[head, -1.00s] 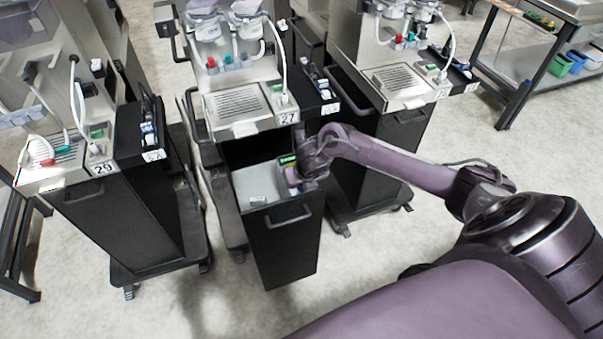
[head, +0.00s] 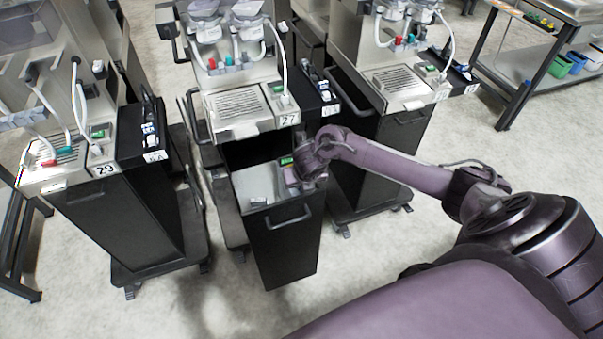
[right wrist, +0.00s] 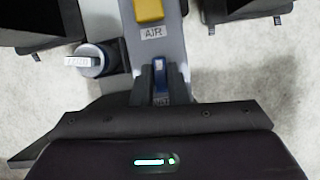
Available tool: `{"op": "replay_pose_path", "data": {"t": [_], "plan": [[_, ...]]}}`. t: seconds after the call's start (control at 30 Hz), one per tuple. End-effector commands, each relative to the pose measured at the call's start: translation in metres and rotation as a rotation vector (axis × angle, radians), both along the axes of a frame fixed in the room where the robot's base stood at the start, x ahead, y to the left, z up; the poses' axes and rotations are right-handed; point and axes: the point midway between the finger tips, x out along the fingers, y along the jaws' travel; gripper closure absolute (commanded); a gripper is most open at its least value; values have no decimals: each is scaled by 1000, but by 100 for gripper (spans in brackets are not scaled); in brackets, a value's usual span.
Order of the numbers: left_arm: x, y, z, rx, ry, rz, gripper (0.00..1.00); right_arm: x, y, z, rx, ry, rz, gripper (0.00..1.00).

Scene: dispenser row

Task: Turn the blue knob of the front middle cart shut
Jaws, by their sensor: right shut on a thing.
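The middle cart (head: 284,250) in the head view has a black front with a handle and a grey top, and stands in front of the machine marked 27. My right gripper (head: 291,177) is at the right side of that top. In the right wrist view, the blue knob (right wrist: 158,73) shows as a narrow blue piece between the two dark fingers of my right gripper (right wrist: 159,84). The gripper is shut on it. The knob's lower part is hidden by the fingers. The knob cannot be made out in the head view. My left gripper is not in view.
A yellow block (right wrist: 149,10) and an AIR label (right wrist: 153,32) lie beyond the knob, with a dark round fitting (right wrist: 93,60) at left. Cart 29 (head: 105,168) stands left, another cart (head: 375,150) right behind my right arm. Pale floor (head: 440,245) is clear.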

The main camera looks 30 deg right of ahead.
Motion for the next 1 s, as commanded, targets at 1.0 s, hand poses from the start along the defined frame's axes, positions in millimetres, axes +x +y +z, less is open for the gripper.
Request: {"op": "replay_pose_path", "data": {"t": [1.0], "plan": [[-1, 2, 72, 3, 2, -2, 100, 4, 5, 4, 1, 2, -927, 100]]}}
